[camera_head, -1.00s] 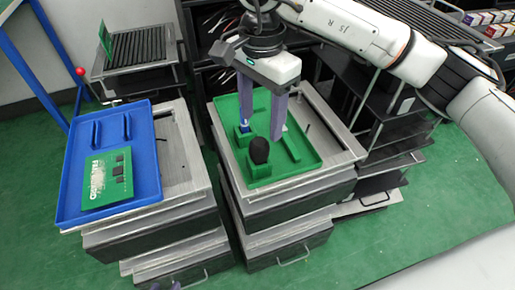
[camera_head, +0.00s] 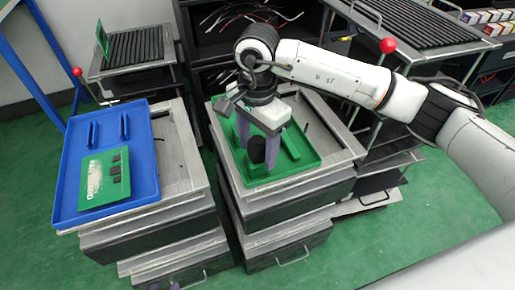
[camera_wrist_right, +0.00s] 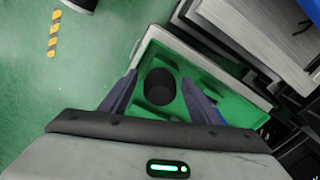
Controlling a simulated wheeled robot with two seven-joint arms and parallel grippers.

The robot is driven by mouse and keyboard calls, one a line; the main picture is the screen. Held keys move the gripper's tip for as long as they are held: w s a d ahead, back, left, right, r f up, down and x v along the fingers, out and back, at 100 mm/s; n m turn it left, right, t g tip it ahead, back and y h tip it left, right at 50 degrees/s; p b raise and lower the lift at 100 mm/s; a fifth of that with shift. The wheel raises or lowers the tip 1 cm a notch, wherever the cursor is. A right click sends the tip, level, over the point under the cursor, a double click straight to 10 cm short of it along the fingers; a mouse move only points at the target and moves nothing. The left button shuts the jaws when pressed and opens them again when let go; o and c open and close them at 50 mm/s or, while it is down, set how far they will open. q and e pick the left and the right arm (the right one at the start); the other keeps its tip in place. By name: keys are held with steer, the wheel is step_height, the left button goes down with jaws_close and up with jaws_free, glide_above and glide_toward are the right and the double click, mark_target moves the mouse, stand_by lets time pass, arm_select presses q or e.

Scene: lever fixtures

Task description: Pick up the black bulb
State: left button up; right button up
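The black bulb (camera_head: 257,147) stands upright in a green holder in the green tray (camera_head: 302,168) on the right-hand stand. It also shows in the right wrist view (camera_wrist_right: 160,86), as a dark round shape. My right gripper (camera_head: 257,157) is open and pointing down, with its two purple fingers on either side of the bulb. In the right wrist view the bulb lies between the fingers, with gaps visible on both sides. Only small purple tips of what looks like my left gripper (camera_head: 172,286) show at the bottom edge of the head view.
A blue tray (camera_head: 75,205) with a green circuit board (camera_head: 105,180) sits on the left-hand stand. Black racks and shelves stand behind and to the right. Red-ball levers (camera_head: 388,45) rise at the right and far left. A gap separates the two stands.

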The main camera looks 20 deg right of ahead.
steer(key=c, duration=1)
steer(key=shift+r, duration=0.15)
